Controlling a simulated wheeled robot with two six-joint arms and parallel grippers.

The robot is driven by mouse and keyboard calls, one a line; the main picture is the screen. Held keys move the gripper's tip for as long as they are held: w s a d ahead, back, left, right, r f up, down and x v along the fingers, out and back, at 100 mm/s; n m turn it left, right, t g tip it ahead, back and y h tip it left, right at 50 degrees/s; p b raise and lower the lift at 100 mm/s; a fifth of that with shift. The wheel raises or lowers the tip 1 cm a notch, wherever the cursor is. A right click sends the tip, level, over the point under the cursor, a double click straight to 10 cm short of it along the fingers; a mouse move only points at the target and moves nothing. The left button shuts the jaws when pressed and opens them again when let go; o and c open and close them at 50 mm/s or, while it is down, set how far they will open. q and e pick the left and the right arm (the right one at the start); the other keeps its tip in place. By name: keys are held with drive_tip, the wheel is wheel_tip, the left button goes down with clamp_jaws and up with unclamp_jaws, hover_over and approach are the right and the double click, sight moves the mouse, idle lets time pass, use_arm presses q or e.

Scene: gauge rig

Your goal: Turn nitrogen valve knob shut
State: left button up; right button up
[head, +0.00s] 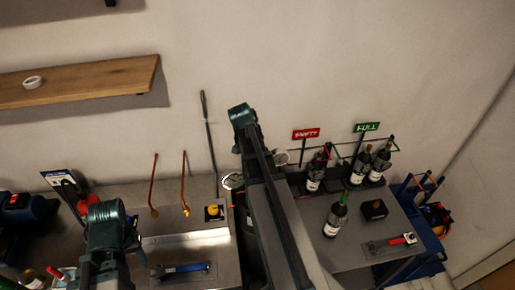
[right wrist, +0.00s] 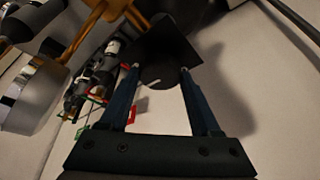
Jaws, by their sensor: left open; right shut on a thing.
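In the right wrist view the two blue fingers of my right gripper (right wrist: 158,70) close on either side of a dark round knob (right wrist: 163,75), which I take to be the nitrogen valve knob. The knob bears a small white mark and sits in front of a dark square plate (right wrist: 168,42). In the head view my right arm hides the knob and the right gripper. A round gauge (head: 233,181) shows just left of that arm. My left gripper (head: 106,272) is low at the left, above the bench; its fingers are hard to make out.
Brass piping (right wrist: 105,10) and a silver round fitting (right wrist: 35,95) are close in the right wrist view. Several bottles (head: 337,215) stand on the right bench by the EMPTY sign (head: 306,134) and FULL sign (head: 367,127).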

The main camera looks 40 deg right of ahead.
idle(0.4)
drive_tip(key=o, duration=1.4)
drive_tip(key=shift+c, duration=0.2)
drive_tip(key=shift+r, duration=0.1)
drive_tip(key=p+v, duration=1.2)
drive_tip(key=v, duration=0.1)
drive_tip(key=shift+a+r+p, duration=0.15)
drive_tip(key=shift+r+p, duration=0.15)
drive_tip(key=shift+p, duration=0.1)
drive_tip(key=shift+s+f, duration=0.1)
drive_tip(key=shift+s, duration=0.05)
